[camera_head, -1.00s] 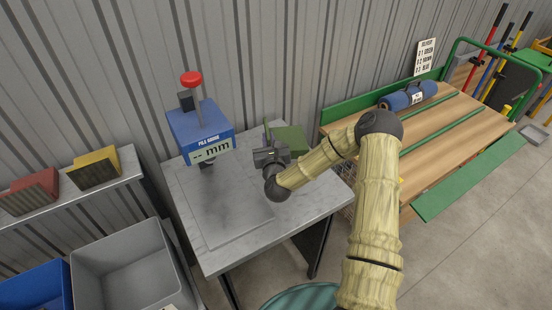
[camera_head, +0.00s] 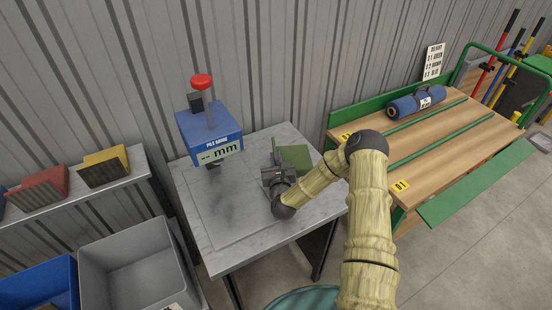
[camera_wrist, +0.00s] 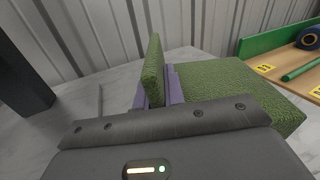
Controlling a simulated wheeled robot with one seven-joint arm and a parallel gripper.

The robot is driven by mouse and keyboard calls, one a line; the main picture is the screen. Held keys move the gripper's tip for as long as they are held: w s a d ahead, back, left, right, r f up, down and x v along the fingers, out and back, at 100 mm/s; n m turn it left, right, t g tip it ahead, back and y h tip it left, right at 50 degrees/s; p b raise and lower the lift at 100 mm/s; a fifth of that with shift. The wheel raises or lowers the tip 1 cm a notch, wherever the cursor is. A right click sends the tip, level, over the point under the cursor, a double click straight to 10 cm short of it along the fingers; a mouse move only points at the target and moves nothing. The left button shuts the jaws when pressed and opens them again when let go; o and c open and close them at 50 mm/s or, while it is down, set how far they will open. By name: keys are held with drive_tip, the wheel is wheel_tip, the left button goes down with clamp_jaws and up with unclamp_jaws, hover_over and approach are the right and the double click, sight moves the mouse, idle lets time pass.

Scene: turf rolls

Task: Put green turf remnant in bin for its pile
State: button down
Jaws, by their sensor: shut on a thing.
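My gripper (camera_head: 277,162) is over the right part of the grey bench, shut on a thin upright piece of green turf (camera_wrist: 153,70) between its two purple-grey fingers in the wrist view. A wider flat green turf piece (camera_wrist: 230,85) lies just right of the fingers. It also shows right of my gripper in the head view (camera_head: 299,156). I cannot tell whether the two green parts are joined. A grey bin (camera_head: 92,248) and a blue bin (camera_head: 62,268) stand at the lower left. The blue pile gauge (camera_head: 208,130) reads dashes and "mm".
The bench (camera_head: 222,240) is clear at its front left, around a flat plate. Red (camera_head: 40,190) and yellow (camera_head: 104,166) blocks sit on a shelf at left. A wooden cart (camera_head: 445,142) at right carries a blue roll (camera_head: 415,102). A sign (camera_head: 433,61) stands behind.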

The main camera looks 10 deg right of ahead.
drive_tip(key=shift+f, duration=0.15)
drive_tip(key=c, duration=1.5)
unclamp_jaws()
drive_tip(key=shift+r, duration=0.25)
drive_tip(key=shift+s+f, duration=0.15)
drive_tip(key=shift+s, duration=0.15)
drive_tip(key=shift+s+a+b, duration=0.15)
drive_tip(key=shift+s+b, duration=0.2)
drive_tip(key=shift+s, duration=1.4)
drive_tip(key=shift+s+a+b, duration=0.15)
drive_tip(key=shift+s+b, duration=0.2)
drive_tip(key=shift+s, duration=1.4)
drive_tip(key=shift+o, duration=0.2)
